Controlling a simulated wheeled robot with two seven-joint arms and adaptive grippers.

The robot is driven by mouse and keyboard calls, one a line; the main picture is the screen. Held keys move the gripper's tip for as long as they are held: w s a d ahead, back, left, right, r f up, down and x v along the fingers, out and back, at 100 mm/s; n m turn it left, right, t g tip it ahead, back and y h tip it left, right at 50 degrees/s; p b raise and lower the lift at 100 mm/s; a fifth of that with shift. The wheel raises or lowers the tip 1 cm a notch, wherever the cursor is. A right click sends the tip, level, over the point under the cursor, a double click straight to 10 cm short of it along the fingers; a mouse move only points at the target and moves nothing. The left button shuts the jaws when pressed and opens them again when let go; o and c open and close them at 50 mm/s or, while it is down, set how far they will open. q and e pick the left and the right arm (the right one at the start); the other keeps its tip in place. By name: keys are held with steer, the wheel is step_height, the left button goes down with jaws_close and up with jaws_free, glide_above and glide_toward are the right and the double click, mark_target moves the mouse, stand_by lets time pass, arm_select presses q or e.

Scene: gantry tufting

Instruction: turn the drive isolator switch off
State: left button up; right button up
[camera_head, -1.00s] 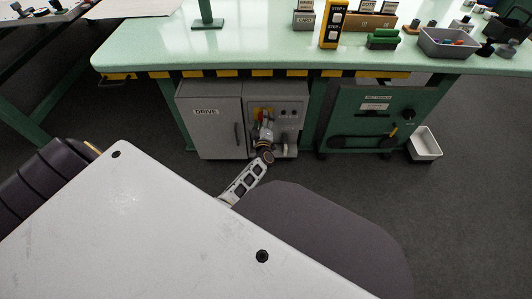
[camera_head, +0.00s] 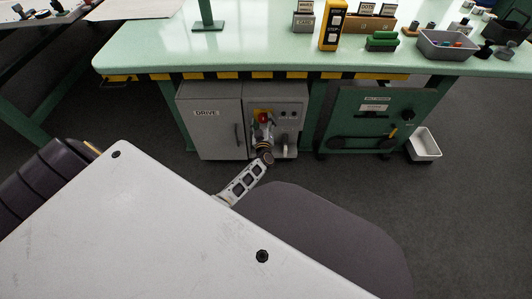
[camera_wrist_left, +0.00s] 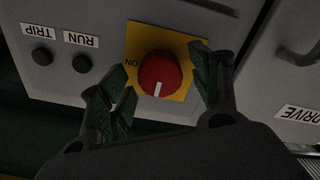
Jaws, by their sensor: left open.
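The drive isolator switch (camera_wrist_left: 160,74) is a round red knob on a yellow plate (camera_wrist_left: 141,40) on the grey drive cabinet. In the left wrist view its white mark points down in the picture, and "ON" is printed on the plate to its left. In the head view the red knob (camera_head: 263,117) shows just above my left gripper (camera_head: 262,127). My left gripper (camera_wrist_left: 163,95) is open, with one finger on each side of the knob in the picture. I cannot tell whether the fingers touch it. My right gripper is in neither view.
The cabinet door marked "DRIVE" (camera_head: 213,130) is left of the switch panel. Two dark round lamps or buttons, labelled RUN (camera_wrist_left: 82,63) and TRIP (camera_wrist_left: 42,57), sit beside the switch. The green bench top (camera_head: 270,45) overhangs the cabinet. A green cabinet (camera_head: 345,115) stands right.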

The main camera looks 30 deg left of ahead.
arm_select(q)
steer(key=shift+s+m, duration=0.1)
steer(key=shift+m, duration=1.4)
steer(key=p+v, duration=0.5)
steer(key=v, duration=0.9)
steer(key=s+d+f+m+g+h+p, duration=0.5)
steer(key=s+d+f+m+h+p, duration=0.3)
steer(key=s+d+f+h+p, duration=0.1)
steer(key=shift+s+f+m+h+p, duration=0.3)
steer(key=shift+s+f+p, duration=0.55)
steer(key=shift+s+f, duration=0.7)
steer(key=shift+s+d+r, duration=0.1)
steer(key=shift+r, duration=0.1)
